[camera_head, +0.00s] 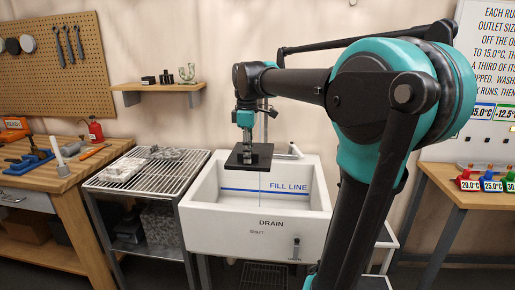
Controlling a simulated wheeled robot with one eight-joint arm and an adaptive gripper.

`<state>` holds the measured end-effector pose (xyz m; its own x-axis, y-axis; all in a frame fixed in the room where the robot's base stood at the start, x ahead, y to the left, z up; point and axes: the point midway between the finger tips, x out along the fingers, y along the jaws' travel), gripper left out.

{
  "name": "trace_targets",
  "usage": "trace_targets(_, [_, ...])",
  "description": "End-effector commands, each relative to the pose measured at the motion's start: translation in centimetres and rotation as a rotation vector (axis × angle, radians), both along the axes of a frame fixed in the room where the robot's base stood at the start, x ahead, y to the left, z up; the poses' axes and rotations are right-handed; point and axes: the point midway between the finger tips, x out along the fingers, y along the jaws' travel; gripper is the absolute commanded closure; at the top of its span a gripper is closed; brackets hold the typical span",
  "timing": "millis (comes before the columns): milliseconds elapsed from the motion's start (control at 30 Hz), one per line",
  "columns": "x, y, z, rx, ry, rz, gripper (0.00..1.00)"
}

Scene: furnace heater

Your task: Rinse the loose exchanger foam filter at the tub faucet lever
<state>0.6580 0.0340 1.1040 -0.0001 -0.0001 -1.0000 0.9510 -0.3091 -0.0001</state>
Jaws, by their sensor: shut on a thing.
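My gripper (248,157) points down over the left part of the white tub and is shut on a dark, flat, square piece, the foam filter (262,166). The filter lies roughly level, above the tub floor near the left rim. A thin pale line, perhaps water, runs down from near it to the tub floor. The tub (310,225) is marked "FILL LINE" inside and "DRAIN" on the front. The faucet is mostly hidden behind my gripper and arm; a light lever (295,150) shows at the back rim, right of the filter.
A right-hand table (450,190) holds several coloured bottles.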

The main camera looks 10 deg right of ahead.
Motion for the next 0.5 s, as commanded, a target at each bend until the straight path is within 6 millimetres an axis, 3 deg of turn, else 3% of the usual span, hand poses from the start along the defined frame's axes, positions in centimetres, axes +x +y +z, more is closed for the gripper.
trace_targets(500, [-0.57, 0.42, 0.57, 0.0, 0.0, 0.002, 1.0])
